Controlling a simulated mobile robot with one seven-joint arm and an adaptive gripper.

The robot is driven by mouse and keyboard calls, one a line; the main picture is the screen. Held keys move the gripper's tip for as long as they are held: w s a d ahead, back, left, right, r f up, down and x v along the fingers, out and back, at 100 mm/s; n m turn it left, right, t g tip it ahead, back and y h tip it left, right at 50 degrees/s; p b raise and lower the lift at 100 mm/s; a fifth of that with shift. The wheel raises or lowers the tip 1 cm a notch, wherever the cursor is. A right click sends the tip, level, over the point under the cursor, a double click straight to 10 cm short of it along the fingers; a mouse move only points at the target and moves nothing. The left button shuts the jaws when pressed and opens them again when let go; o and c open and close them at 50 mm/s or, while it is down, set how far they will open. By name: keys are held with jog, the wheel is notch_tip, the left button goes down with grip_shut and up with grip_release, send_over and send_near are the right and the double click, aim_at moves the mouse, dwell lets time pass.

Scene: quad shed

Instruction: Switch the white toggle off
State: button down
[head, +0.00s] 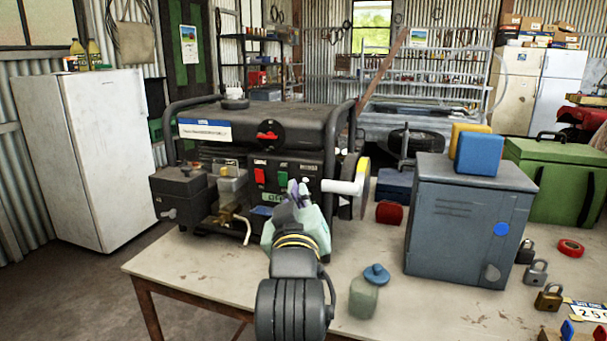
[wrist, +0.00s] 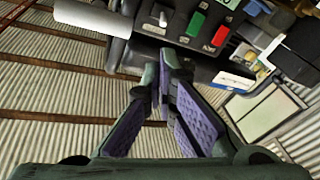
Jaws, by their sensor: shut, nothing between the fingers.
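The white toggle (wrist: 161,15) is a small pale lever on the dark front panel of the generator (head: 270,128). In the wrist view it is at the top, beside a green switch (wrist: 197,23) and a red switch (wrist: 220,35). In the head view my gripper (head: 296,188) is in front of the panel's lower right and largely covers the toggle. My gripper's fingers (wrist: 160,80) are shut and empty, with their tips below the toggle in the wrist view. A gap seems to show between tips and toggle, but contact is hard to judge.
A white crank handle (head: 345,187) sticks out right of the panel. A grey metal cabinet (head: 465,225) with yellow and blue blocks on top stands to the right. A small bottle (head: 364,296) stands on the table (head: 200,270) near my arm. The table's left front is clear.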

aim_at(302, 163)
jog(key=shift+w+d, duration=0.1)
jog(key=shift+w, duration=0.05)
jog(key=w+p, duration=0.2)
jog(key=w, duration=0.1)
jog(key=w+p, duration=0.3)
jog(key=w+r+p, duration=0.1)
jog(key=w+p, duration=0.1)
jog(key=w, duration=0.1)
jog(key=shift+w+d, duration=0.1)
jog(key=shift+w, duration=0.3)
jog(key=shift+f, duration=0.15)
